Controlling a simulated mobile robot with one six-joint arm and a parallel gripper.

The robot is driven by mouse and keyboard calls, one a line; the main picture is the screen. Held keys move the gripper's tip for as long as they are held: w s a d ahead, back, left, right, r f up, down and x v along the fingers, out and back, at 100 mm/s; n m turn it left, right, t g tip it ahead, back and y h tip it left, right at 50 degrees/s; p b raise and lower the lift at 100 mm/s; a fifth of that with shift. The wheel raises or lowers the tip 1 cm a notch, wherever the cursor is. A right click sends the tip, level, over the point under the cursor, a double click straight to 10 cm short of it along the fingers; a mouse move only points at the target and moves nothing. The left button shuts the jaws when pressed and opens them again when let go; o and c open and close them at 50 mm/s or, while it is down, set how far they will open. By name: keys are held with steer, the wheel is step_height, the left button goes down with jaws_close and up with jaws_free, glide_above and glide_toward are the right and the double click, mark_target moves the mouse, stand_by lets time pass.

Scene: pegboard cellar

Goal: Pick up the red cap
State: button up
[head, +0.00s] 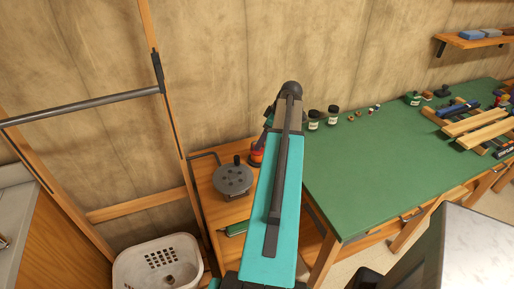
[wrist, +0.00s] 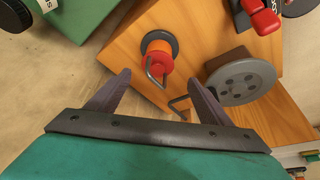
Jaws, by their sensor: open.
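I cannot tell for sure which thing is the red cap. In the wrist view, an orange-red round piece (wrist: 159,64) with a grey rim and a bent metal rod stands on a wooden top. It also shows in the head view (head: 257,153), partly covered by my arm. A brighter red piece (wrist: 265,21) lies at the top right of the wrist view, partly cut off. My gripper (wrist: 160,79) is open and empty. Its fingertips point toward the orange-red piece, one on either side of it in the picture; contact is not visible. The head view hides my gripper behind my arm.
A grey round reel (head: 233,180) stands beside the orange-red piece on the small wooden table. The green bench top (head: 390,160) has dark jars (head: 332,116) near its back edge and wooden strips at right. A white basket (head: 160,268) is at lower left.

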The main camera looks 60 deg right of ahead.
mark_target(261, 150)
steer(key=shift+w+f, duration=0.15)
steer(key=shift+f, duration=0.2)
steer(key=shift+w+f, duration=0.15)
steer(key=shift+d+p+x, duration=0.2)
steer(key=shift+p+x, duration=0.9)
steer(key=shift+x, duration=0.05)
steer(key=shift+p+x, duration=0.35)
steer(key=shift+x, duration=0.95)
steer(key=shift+w, duration=0.1)
steer(key=c, duration=1.2)
steer(key=shift+r+b, duration=1.75)
steer(key=shift+r, duration=3.3)
